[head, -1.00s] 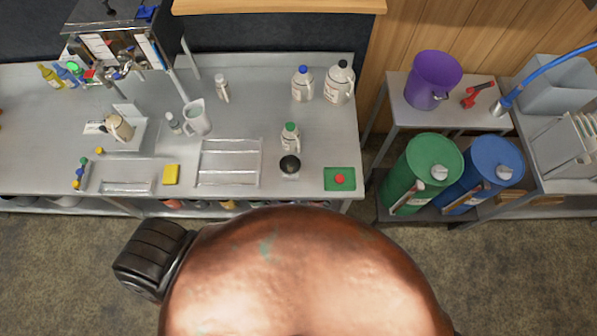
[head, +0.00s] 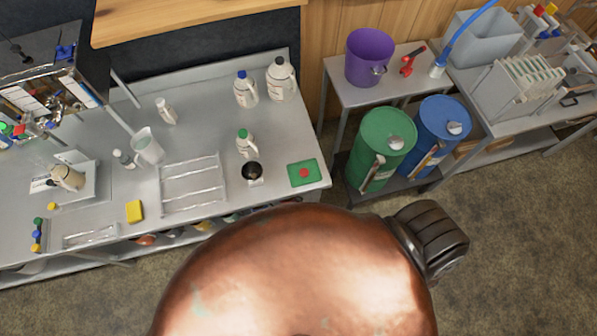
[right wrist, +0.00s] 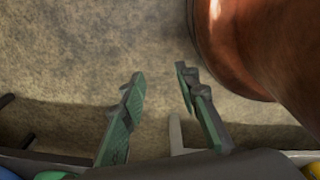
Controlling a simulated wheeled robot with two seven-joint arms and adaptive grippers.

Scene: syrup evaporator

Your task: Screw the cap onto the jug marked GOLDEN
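Several jugs stand on the steel bench (head: 98,215) in the head view: a white one with a blue cap (head: 246,92), a larger one with a black cap (head: 281,80), and a smaller one with a green cap (head: 246,144). Their labels are too small to read, so I cannot tell which is marked GOLDEN. Small green, blue and yellow caps (head: 37,235) lie in a row at the bench's left front. Another yellow cap (head: 52,206) lies nearby. My right gripper (right wrist: 160,72) is open and empty over the floor in the right wrist view. My left gripper is not in view.
A clear pitcher (head: 148,146), a cream jug (head: 68,177), a yellow sponge (head: 134,211) and a green pad with a red button (head: 304,173) are on the bench. Green (head: 381,148) and blue (head: 443,134) drums stand to the right. Floor lies open in front.

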